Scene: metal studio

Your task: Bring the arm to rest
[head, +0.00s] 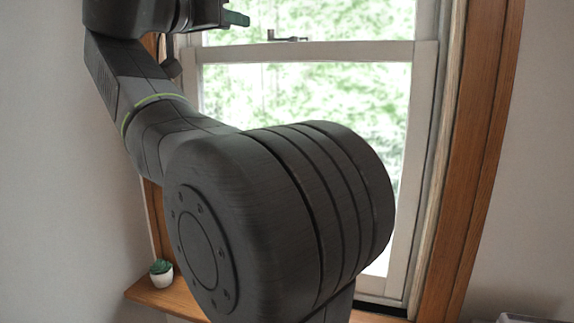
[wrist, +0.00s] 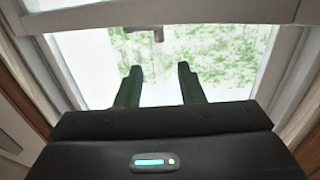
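My gripper (wrist: 160,72) shows in the wrist view with its two dark green fingers spread apart and nothing between them. It points towards the window. In the head view only a green fingertip of my gripper (head: 236,18) shows at the top, in front of the upper part of the window. My dark grey arm is bent and raised, and it fills the middle of the head view. It hides part of the window and the sill.
The window (head: 311,100) has a white sash, a wooden frame (head: 478,150) and greenery outside. A small potted succulent (head: 161,273) stands on the wooden sill (head: 152,294) at lower left. Plain walls stand on both sides. A partly cut-off object (head: 525,318) shows at the lower right edge.

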